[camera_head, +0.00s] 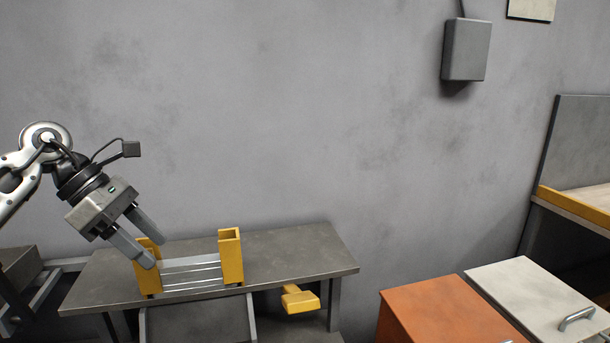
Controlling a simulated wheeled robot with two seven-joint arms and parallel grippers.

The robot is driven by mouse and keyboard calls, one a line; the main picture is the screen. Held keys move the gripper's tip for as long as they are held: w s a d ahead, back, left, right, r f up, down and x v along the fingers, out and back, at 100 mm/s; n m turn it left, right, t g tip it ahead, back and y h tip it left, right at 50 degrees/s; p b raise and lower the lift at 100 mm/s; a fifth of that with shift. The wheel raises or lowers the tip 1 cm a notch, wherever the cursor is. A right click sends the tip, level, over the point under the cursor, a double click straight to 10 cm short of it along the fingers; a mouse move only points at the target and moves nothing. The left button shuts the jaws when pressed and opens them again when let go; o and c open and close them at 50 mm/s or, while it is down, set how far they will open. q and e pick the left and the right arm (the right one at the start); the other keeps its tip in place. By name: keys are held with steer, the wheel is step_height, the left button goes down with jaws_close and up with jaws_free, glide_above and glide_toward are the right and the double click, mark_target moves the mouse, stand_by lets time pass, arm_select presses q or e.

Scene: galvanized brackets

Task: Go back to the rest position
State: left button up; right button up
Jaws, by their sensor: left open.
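My left gripper (150,244) comes in from the left and points down to the right. Its two fingers are apart. In the picture the fingertips overlap the left yellow post of a rack (231,257) on the grey table (290,251); I cannot tell whether they touch it. The rack has two yellow uprights with several thin metal pieces (192,273) lying level between them. I see nothing between the fingers. My right gripper is not in view.
A yellow object (299,299) sits below the table's front edge. An orange cabinet (440,308) and a white cabinet (535,295) with a metal handle stand at the right. A grey box (466,49) hangs on the wall. The table's right part is clear.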

arm_select(q)
steer(key=s+d+f+n+t+h, duration=0.1)
steer(key=s+d+f+n+h, duration=0.15)
steer(key=d+n+h, duration=0.5)
steer(key=s+d+f+n+t+h, duration=0.25)
steer(key=d+h, duration=0.25)
steer(key=d, duration=0.6)
steer(key=s+a+f+n+t+y, duration=0.1)
steer(key=a+f+n+t+y, duration=0.35)
steer(key=n, duration=0.95)
steer(key=s+a+f+n+t+y, duration=0.1)
steer(key=s+f+n+t+y, duration=0.1)
steer(key=f+n+t+y, duration=0.9)
steer(key=s+a+f+n+g, duration=0.2)
steer(key=s+f+n+g, duration=0.7)
steer(key=s+n, duration=0.4)
steer(key=shift+a+f+n+y+p, duration=0.15)
steer(key=shift+f+n+y+p, duration=0.2)
steer(key=shift+n, duration=0.25)
